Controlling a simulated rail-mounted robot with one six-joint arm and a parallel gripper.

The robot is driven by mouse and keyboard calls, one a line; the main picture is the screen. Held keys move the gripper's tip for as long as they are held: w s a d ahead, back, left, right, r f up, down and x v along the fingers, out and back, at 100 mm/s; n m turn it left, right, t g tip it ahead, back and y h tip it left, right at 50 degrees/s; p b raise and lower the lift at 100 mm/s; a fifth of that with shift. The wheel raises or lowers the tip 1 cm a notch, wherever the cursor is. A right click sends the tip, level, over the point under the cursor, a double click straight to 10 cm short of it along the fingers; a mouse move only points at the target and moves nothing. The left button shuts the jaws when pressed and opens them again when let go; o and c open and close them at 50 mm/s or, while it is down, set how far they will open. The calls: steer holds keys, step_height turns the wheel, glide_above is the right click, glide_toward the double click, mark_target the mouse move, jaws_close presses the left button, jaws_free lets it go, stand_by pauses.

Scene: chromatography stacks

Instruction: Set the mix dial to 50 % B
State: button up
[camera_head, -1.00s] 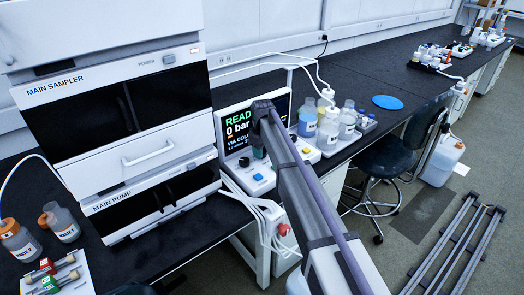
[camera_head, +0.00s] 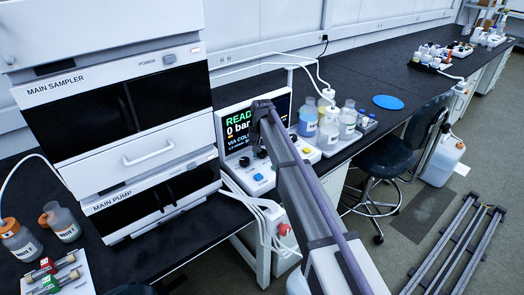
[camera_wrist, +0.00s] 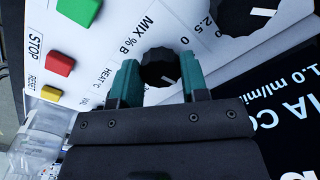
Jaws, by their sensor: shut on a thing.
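The mix dial (camera_wrist: 155,62) is a black ribbed knob on the white panel beside the "MIX % B" label in the wrist view. My gripper (camera_wrist: 160,75) has its two teal fingers on either side of the dial, shut on it. The dial's near part is partly hidden by the fingers. A short white pointer mark shows low on the dial, and a "0" is printed to its upper right. The whole scale and exact reading are not clear. In the head view, my arm covers most of the panel front and hides the grip.
A second black dial (camera_wrist: 250,12) sits close by at upper right. Green (camera_wrist: 78,10), red (camera_wrist: 60,63) and yellow (camera_wrist: 51,93) buttons lie left. The READY screen (camera_head: 238,124) stands above the panel. Bottles (camera_head: 328,128) stand right of it, and hoses (camera_head: 255,208) hang in front.

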mark_target(262, 151)
steer(key=shift+m, duration=0.6)
steer(key=o, duration=0.9)
steer(key=shift+o, duration=0.2)
steer(key=shift+r, duration=0.1)
step_height(262, 151, up, 11)
steer(key=p, duration=1.1)
steer(key=shift+f, duration=0.2)
